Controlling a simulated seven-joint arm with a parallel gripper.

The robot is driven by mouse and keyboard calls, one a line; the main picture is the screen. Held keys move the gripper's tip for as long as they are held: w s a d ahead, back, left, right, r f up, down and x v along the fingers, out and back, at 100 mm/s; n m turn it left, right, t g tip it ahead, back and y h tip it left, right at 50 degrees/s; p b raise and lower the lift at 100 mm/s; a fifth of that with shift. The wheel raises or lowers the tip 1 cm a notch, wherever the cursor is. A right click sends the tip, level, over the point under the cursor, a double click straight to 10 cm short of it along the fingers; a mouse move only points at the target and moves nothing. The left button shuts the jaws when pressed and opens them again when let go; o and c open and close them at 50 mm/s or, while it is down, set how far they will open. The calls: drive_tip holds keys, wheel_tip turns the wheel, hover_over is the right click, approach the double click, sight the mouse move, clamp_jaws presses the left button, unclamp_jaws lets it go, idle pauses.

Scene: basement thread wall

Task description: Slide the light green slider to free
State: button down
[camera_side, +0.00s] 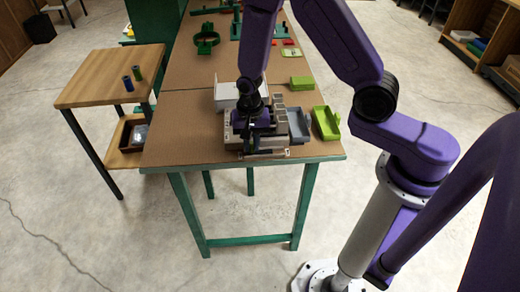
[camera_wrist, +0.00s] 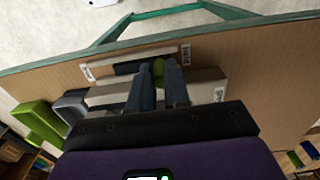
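The light green slider (camera_wrist: 158,70) shows in the wrist view between my fingertips, in a dark slot (camera_wrist: 133,66) along a pale wooden unit. It sits near the slot's right end. A white label (camera_wrist: 186,52) is by that end and another (camera_wrist: 88,73) by the left end; their small, rotated text is hard to read. My gripper (camera_wrist: 159,80) has one finger on each side of the slider, with no clear gap showing. In the side view my gripper (camera_side: 250,122) is low over the unit (camera_side: 262,152) at the table's front edge and hides the slider.
A grey tray (camera_side: 298,127) and a green tray (camera_side: 326,123) stand right of the unit, with a white box (camera_side: 226,95) behind. The brown table (camera_side: 180,135) is clear at left. A wooden side table (camera_side: 110,77) stands further left.

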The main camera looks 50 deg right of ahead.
sight(262, 151)
drive_tip(key=shift+s+d, duration=1.05)
drive_tip(key=shift+d, duration=0.05)
drive_tip(key=c, duration=1.1)
unclamp_jaws()
drive_tip(key=shift+r, duration=3)
